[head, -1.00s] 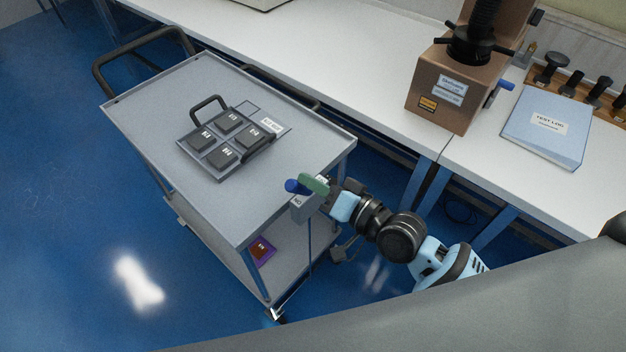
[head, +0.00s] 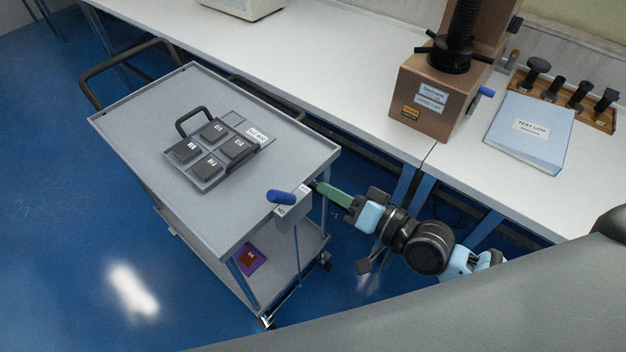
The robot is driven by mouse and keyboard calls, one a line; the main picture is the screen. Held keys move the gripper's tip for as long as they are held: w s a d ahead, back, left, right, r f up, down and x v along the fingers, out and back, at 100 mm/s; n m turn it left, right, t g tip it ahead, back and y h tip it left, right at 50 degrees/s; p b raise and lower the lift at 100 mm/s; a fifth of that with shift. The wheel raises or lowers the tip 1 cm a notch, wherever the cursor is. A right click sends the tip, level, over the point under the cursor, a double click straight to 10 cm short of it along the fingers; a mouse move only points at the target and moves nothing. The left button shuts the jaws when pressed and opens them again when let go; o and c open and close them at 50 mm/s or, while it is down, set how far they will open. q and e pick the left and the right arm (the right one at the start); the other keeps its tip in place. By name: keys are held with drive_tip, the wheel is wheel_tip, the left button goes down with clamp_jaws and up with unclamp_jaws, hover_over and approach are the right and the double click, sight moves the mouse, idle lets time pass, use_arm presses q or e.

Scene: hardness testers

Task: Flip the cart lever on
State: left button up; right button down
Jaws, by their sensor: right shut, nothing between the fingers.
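The cart (head: 240,105) is a grey two-shelf trolley standing left of centre. A grey switch box with small white labels (head: 296,213) is fixed at its near right corner. The blue-handled cart lever (head: 281,197) sits on this box, its handle lying roughly level and pointing left, near the label at the lower left. The label text is too small to read surely. My right gripper (head: 320,187) has green fingers, is shut and empty, and points left just right of the box, apart from the blue handle. My left gripper is out of view.
A tray of dark numbered blocks (head: 207,178) lies on the cart top. A purple-edged item (head: 250,259) is on the lower shelf. The white bench (head: 350,95) behind carries a brown tester (head: 425,100), a blue test log (head: 530,130) and a wooden rack (head: 601,118).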

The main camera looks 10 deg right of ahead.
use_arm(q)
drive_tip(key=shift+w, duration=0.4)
use_arm(e)
drive_tip(key=v, duration=0.4)
drive_tip(key=shift+w, duration=0.1)
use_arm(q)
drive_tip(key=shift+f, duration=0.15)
